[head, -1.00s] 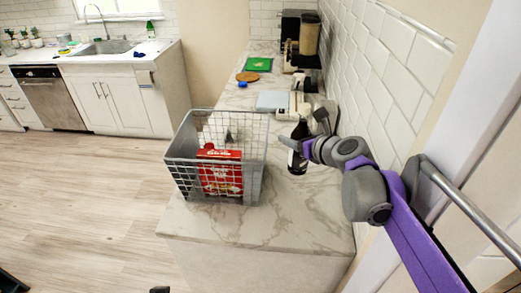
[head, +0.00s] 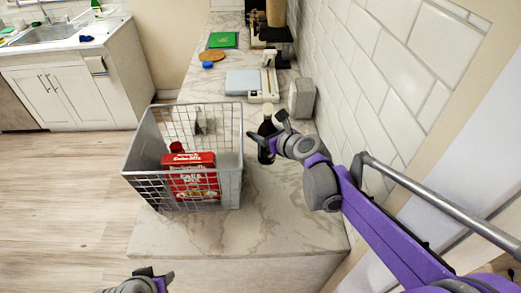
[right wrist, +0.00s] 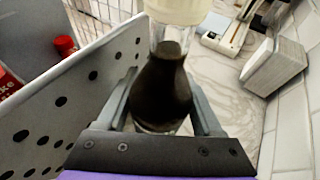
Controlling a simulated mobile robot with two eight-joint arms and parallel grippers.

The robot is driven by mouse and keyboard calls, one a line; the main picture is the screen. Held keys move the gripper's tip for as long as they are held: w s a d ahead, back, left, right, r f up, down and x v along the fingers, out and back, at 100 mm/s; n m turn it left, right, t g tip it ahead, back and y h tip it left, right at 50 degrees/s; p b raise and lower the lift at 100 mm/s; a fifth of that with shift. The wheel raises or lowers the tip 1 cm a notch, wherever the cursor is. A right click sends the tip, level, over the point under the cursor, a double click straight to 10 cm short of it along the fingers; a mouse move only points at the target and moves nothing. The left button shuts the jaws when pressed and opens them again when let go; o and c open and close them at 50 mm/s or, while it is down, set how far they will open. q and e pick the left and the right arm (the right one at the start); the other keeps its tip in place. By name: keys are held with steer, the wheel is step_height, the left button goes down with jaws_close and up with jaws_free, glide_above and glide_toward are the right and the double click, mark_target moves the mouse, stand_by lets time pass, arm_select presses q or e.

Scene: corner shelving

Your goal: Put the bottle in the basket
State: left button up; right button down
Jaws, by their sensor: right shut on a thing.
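A dark bottle with a pale cap (head: 266,128) is upright just right of the basket, above or on the counter; I cannot tell if its base touches. My right gripper (head: 268,142) is shut on it. In the right wrist view the bottle (right wrist: 162,90) sits between the two fingers, its base hidden. The grey wire basket (head: 230,180) stands on the counter, left of the bottle and apart from it in the head view. Its perforated wall (right wrist: 75,100) is close on the left in the wrist view. My left gripper (head: 152,274) is partly seen at the bottom edge.
A red box (head: 192,178) and another red item (head: 176,147) are inside the basket. A grey block (head: 302,98) stands by the tiled wall, with a scale-like device (head: 252,84) behind. The counter front (head: 235,235) is bare.

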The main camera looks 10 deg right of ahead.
mark_target(262, 148)
step_height(262, 148, down, 7)
steer(key=shift+w+f+b, duration=0.1)
steer(key=shift+f+b, duration=0.05)
steer(key=shift+b, duration=0.15)
steer(key=shift+f, duration=0.25)
steer(key=shift+c, duration=0.2)
jaws_free()
steer(key=shift+r, duration=0.1)
